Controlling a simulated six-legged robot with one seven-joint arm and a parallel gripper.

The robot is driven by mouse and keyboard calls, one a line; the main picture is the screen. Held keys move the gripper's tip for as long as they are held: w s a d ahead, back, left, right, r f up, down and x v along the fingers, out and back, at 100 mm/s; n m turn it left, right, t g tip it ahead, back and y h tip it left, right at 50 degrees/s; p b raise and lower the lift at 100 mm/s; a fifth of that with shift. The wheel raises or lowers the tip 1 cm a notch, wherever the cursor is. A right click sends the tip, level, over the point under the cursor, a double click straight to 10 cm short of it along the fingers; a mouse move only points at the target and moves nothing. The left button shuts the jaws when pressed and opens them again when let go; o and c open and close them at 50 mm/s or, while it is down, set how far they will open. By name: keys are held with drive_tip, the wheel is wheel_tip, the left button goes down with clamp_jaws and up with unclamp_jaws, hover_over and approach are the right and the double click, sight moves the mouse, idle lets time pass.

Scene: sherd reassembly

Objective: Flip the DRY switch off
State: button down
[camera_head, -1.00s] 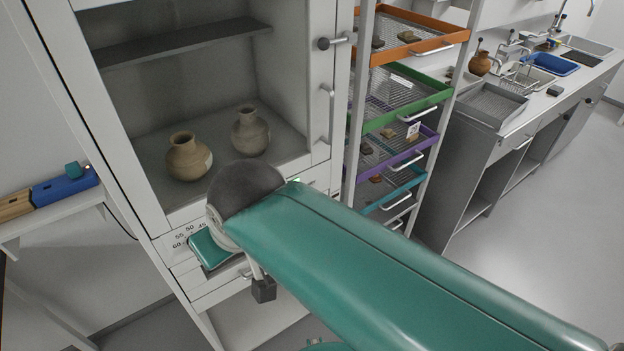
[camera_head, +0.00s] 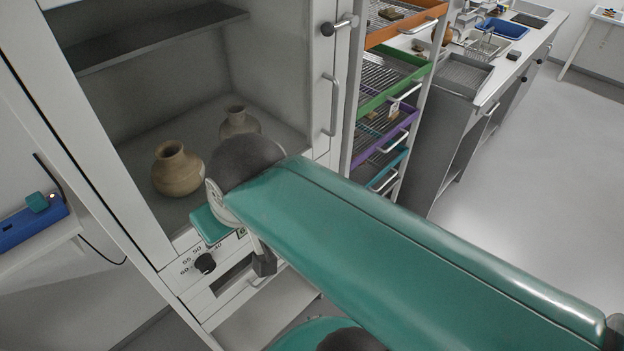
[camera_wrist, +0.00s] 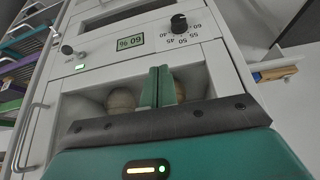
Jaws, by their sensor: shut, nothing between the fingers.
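The cabinet's control panel shows upside down in the wrist view. At its left is a small round-ended switch (camera_wrist: 67,49) with a lit green lamp (camera_wrist: 80,67) near it. Its label is too small to read, so I cannot confirm it is the DRY switch. My gripper (camera_wrist: 158,70) is shut and empty, its two teal fingers together below the display in that view, to the right of the switch and apart from it. In the head view my arm hides the switch and the fingers.
A green display reading 60 % (camera_wrist: 131,42) and a black dial (camera_wrist: 179,23) are on the panel; the dial also shows in the head view (camera_head: 204,263). Two clay jars (camera_head: 178,170) stand inside the cabinet. A rack with coloured drawers (camera_head: 392,95) stands to its right. Open floor lies at right.

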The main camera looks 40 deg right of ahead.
drive_tip(key=w+d+m+g+y, duration=0.1)
drive_tip(key=d+m+g, duration=0.1)
drive_tip(key=d+m, duration=0.6)
drive_tip(key=w+d+m+g+y, duration=0.1)
drive_tip(key=d+m, duration=0.8)
drive_tip(key=d, duration=0.9)
drive_tip(key=shift+w+d+r+m+g, duration=0.15)
drive_tip(key=shift+w+r+m+g, duration=0.15)
drive_tip(key=shift+w+r+g, duration=0.15)
drive_tip(key=shift+f, duration=0.15)
drive_tip(key=x, duration=1.3)
drive_tip(key=shift+w, duration=0.1)
drive_tip(key=shift+f, duration=0.35)
drive_tip(key=shift+w, duration=0.1)
